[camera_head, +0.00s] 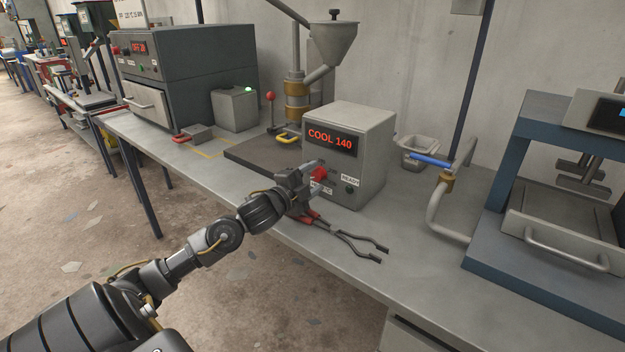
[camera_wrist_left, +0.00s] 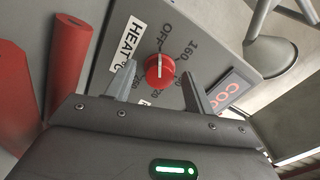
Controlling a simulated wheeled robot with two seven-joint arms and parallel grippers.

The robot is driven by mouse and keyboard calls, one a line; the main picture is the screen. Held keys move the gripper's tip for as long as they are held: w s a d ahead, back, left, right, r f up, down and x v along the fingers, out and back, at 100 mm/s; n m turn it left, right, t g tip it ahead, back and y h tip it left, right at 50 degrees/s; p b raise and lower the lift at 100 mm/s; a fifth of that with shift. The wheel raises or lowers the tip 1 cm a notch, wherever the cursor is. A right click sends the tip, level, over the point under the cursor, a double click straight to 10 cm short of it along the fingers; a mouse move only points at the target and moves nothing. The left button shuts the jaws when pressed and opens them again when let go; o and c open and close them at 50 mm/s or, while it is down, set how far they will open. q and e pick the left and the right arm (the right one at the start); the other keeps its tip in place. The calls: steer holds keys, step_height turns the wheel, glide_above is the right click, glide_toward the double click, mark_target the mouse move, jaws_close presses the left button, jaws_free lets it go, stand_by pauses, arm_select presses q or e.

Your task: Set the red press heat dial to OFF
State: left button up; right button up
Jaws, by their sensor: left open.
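The red dial (camera_head: 319,174) is on the front of the grey heat control box (camera_head: 373,140), whose red display reads COOL 140. In the left wrist view the round red dial (camera_wrist_left: 160,70) carries a pale line running roughly up and down. OFF, 160 and other numbers are printed around it, with a HEAT label beside it. My right gripper is not in view.
Black tongs with red grips (camera_head: 352,240) lie on the bench (camera_head: 290,240) below the box. A funnel machine (camera_head: 330,42) stands behind it. A blue-handled valve pipe (camera_head: 437,200) and a blue press frame (camera_head: 510,160) stand to the right. A dark oven (camera_head: 185,80) is at left.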

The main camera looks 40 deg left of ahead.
arm_select(q)
steer(key=shift+s, duration=0.1)
steer(key=s, duration=0.8)
steer(key=shift+s+d+f, duration=0.1)
steer(key=shift+s, duration=1.2)
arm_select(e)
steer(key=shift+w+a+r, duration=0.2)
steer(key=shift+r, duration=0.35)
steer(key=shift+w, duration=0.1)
